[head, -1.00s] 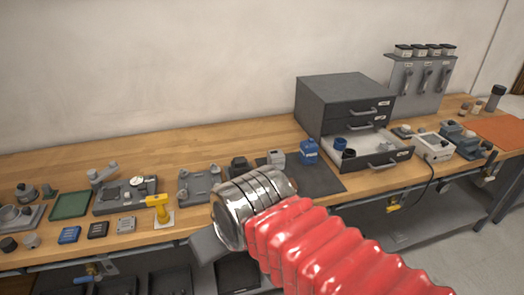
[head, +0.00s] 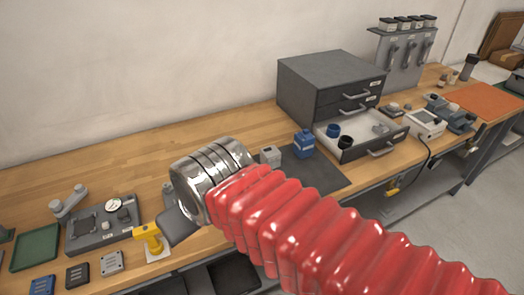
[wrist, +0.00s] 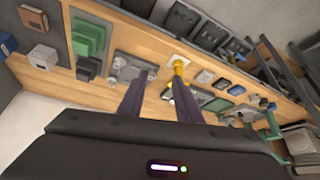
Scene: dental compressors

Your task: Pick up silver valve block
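The silver valve block appears to be the small flat silver block with dark holes (head: 111,261) near the bench's front edge at lower left in the head view. It lies beside a black block (head: 77,275) and a blue block (head: 41,286) of like shape. In the wrist view the silver block (wrist: 205,76) lies just right of the yellow tool. My gripper (wrist: 160,84) has two dark fingers apart, with nothing seen between them. It is above the bench, left of the silver block in the wrist view.
A yellow tool (head: 149,238) stands beside the silver block. Behind are a grey gauge fixture (head: 103,235) and a green tray (head: 36,248). A grey drawer cabinet (head: 322,84) has its bottom drawer open. A pale grey block (head: 271,156) and blue block (head: 304,143) stand near it.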

